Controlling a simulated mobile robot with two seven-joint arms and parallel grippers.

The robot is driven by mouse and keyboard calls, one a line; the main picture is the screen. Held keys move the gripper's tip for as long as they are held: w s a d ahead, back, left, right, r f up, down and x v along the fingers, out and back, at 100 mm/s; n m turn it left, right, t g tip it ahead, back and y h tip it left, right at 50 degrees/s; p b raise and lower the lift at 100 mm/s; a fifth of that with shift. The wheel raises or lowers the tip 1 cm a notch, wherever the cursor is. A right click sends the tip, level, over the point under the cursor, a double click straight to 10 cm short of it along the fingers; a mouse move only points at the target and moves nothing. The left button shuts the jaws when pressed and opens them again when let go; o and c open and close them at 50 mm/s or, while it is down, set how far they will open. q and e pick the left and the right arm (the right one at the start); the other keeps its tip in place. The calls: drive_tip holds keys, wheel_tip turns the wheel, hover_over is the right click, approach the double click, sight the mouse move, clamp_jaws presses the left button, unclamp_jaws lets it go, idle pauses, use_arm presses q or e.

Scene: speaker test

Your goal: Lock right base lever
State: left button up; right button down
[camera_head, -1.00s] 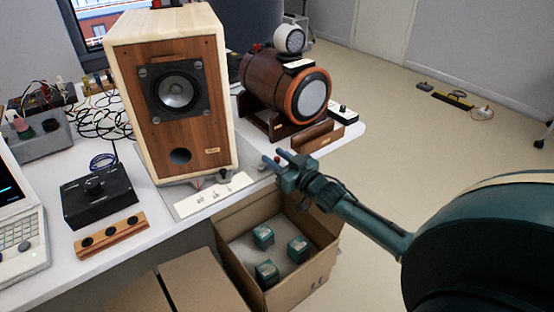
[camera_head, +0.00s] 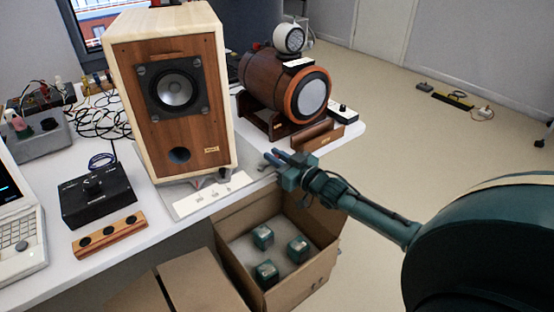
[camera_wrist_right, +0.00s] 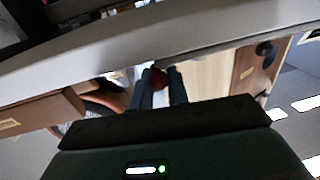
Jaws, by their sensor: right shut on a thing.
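The tall wood-fronted speaker (camera_head: 206,128) stands upright on a grey base plate (camera_head: 250,178) near the table's front edge. My right gripper (camera_head: 272,156) reaches in from the right, at the right end of the base plate. Its two fingers are close together. In the right wrist view, the fingers (camera_wrist_right: 157,92) are shut on a red knob (camera_wrist_right: 156,77), which looks like the end of the right base lever. The rest of the lever is mostly hidden, and its angle cannot be told. My left gripper is not in view.
Below the table edge stands an open cardboard box (camera_head: 328,250) with several small green blocks. A barrel-shaped wooden speaker (camera_head: 262,88) sits behind the gripper.

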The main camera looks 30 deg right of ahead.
drive_tip(key=shift+w+n+g+y+b, duration=0.3)
drive_tip(key=shift+n+y+b, duration=0.45)
drive_tip(key=shift+y, duration=0.25)
drive_tip(key=shift+w+a+n+y+b, duration=0.1)
drive_tip(key=shift+n+y+b, duration=0.25)
drive_tip(key=shift+y+b, duration=0.2)
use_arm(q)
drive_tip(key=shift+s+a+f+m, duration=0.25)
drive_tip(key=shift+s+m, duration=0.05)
use_arm(e)
drive_tip(key=shift+g+y, duration=0.25)
drive_tip(key=shift+g, duration=0.05)
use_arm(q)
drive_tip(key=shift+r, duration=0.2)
use_arm(e)
drive_tip(key=c, duration=1.4)
unclamp_jaws()
drive_tip(key=shift+c, duration=0.2)
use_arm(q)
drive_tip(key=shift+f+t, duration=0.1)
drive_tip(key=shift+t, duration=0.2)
